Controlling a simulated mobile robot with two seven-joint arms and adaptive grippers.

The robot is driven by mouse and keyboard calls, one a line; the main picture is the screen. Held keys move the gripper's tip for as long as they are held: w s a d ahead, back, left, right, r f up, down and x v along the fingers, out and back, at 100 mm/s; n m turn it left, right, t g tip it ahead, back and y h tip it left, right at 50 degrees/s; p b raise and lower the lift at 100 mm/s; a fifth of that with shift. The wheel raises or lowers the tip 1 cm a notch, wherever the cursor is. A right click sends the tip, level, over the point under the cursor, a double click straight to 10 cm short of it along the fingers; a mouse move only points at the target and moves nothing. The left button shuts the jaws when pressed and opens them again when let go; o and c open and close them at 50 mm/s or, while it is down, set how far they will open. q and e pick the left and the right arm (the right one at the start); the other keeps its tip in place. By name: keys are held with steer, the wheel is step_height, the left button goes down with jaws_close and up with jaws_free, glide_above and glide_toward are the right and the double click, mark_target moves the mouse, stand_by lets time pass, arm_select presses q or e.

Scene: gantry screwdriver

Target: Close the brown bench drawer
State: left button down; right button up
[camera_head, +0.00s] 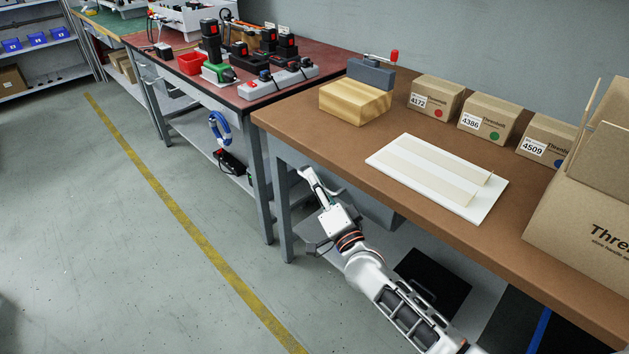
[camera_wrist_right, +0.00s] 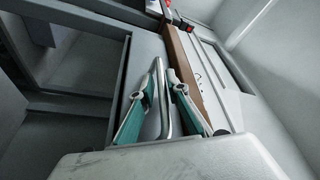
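The brown bench (camera_head: 290,122) has a grey drawer (camera_head: 372,208) under its top, partly hidden by my right arm and the bench edge. I cannot tell how far the drawer stands out. My right gripper (camera_head: 318,180) is at the bench's front side, by the drawer. In the right wrist view, the gripper's two teal-padded fingers (camera_wrist_right: 161,88) are apart, one on each side of a metal bar handle (camera_wrist_right: 162,105) in front of a grey panel. Small gaps show beside the bar, and contact is not clear. My left gripper is not in view.
On the bench are a wooden block (camera_head: 355,102), a white board (camera_head: 440,172), several small boxes (camera_head: 436,98) and a large open carton (camera_head: 585,215). A red-topped bench (camera_head: 215,95) with tools adjoins at left. The floor (camera_head: 130,230) in front is clear.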

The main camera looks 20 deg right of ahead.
steer(key=v, duration=1.2)
